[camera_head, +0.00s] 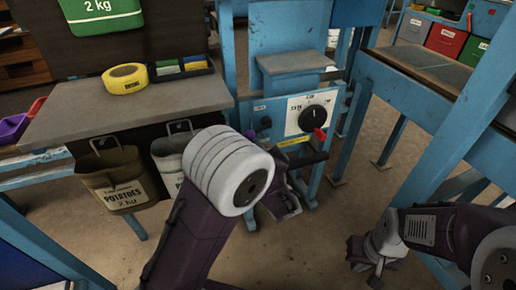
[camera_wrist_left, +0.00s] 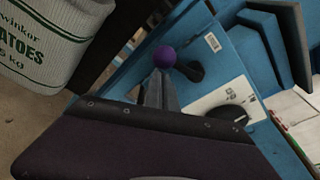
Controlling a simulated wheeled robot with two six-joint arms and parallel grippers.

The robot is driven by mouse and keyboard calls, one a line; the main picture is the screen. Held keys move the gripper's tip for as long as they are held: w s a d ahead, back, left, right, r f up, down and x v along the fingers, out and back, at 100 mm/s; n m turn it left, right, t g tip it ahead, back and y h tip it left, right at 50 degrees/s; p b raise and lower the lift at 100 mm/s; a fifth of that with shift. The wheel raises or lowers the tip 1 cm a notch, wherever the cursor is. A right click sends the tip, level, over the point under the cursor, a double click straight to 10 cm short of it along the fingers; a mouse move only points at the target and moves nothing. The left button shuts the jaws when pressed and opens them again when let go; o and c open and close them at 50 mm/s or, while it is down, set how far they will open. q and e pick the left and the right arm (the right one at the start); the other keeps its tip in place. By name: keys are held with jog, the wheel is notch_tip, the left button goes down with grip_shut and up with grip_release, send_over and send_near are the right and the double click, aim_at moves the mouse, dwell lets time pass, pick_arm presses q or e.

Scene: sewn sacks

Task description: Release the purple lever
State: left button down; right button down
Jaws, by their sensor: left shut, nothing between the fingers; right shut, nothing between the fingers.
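The purple lever shows as a round purple knob (camera_wrist_left: 164,57) on a dark arm at the blue machine, in the left wrist view. In the head view only a small purple bit (camera_head: 249,134) shows above my left arm's pale joint. My left gripper (camera_wrist_left: 157,88) is shut and empty, its fingertips just below the knob in the picture; whether they touch it I cannot tell. In the head view its fingertips are not clear behind my arm. My right gripper (camera_head: 374,278) is shut and empty, low over the floor at the lower right, away from the machine.
The blue machine has a white dial panel (camera_head: 313,113) and a red-tipped lever (camera_head: 320,135). A grey table with yellow tape (camera_head: 125,78) stands at left, with a brown potato sack (camera_head: 113,180) and a white sack (camera_head: 170,156) hanging below. Blue frame legs stand at right.

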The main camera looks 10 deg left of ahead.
pick_arm(q)
jog(key=r+m+p, duration=0.1)
jog(key=p, duration=0.2)
jog(key=r+m+p, duration=0.1)
jog(key=p, duration=0.1)
jog(key=shift+s+a+r+m+g+y, duration=0.25)
jog(key=shift+a+r+m+g+y, duration=0.05)
jog(key=shift+a+r, duration=0.1)
jog(key=shift+f, duration=0.15)
